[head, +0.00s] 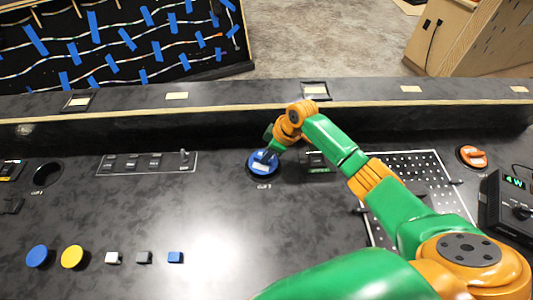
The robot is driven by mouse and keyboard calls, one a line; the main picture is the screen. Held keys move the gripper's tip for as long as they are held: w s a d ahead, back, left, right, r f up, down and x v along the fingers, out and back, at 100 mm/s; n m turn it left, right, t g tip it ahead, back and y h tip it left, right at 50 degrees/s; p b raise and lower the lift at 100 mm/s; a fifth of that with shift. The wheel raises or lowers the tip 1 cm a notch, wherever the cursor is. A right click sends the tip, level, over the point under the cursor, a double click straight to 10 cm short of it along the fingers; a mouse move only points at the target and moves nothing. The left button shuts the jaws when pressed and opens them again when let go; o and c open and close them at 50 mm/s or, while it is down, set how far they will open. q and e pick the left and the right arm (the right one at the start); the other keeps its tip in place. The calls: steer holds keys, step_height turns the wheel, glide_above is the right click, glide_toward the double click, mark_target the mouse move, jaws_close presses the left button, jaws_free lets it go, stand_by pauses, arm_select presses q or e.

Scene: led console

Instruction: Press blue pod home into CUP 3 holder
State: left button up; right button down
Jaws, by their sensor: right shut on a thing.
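The blue pod (262,166) is round and blue with a pale label on its top. It stands on the dark console at the middle, just above a small printed label that is too small to read surely. My right gripper (266,154) comes down on it from the far side and is shut on its top. The CUP 3 holder under the pod is hidden by it, so I cannot tell how deep the pod sits. My left gripper is not in view.
An empty dark round cup (47,174) is at the left. A switch strip (148,162) lies between it and the pod. A perforated panel (405,170), an orange knob-like piece (473,156) and a black box (510,205) are at the right. Coloured buttons (72,257) line the front left.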

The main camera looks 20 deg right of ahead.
steer(key=shift+f+b, duration=0.5)
steer(key=shift+f, duration=0.2)
stand_by(0.4)
steer(key=c, duration=0.8)
jaws_free()
steer(key=shift+o, duration=0.2)
steer(key=v, duration=0.7)
steer(key=shift+p, duration=0.3)
